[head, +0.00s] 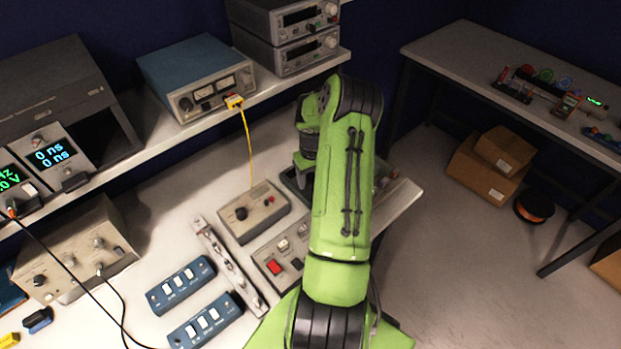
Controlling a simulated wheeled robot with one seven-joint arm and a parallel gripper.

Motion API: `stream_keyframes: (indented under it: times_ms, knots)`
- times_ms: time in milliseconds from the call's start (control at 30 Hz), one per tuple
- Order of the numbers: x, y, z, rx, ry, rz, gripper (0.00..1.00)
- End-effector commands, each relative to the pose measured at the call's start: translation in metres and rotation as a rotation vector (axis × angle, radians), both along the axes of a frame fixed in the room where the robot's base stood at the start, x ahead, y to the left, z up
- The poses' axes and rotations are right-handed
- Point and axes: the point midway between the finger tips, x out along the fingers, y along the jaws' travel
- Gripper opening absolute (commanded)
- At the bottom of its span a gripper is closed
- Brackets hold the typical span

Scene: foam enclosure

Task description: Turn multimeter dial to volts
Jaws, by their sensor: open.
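A small orange-and-dark handheld device (567,103), which looks like a multimeter, lies on the right-hand table; its dial setting is too small to read.
Blue switch boxes (181,285), a metal rail (228,265) and a panel with a red switch (281,257) lie on the bench. A shelf behind holds a blue instrument (196,77) with a yellow cable. Cardboard boxes (491,165) and an orange spool (534,207) stand under the right table (460,60).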

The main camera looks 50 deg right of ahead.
Motion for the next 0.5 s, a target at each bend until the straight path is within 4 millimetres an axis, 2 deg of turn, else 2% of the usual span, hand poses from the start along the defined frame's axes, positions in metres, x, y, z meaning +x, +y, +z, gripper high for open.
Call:
stream_keyframes:
  times_ms: [100, 333, 500]
  knots:
    - [0.0005, 0.0005, -0.0085, 0.0, 0.0, 0.0, 0.56]
    - [0.0006, 0.0003, -0.0096, -0.001, 0.0, 0.0, 0.56]
    - [0.0006, 0.0004, -0.0094, -0.001, 0.0, 0.0, 0.32]
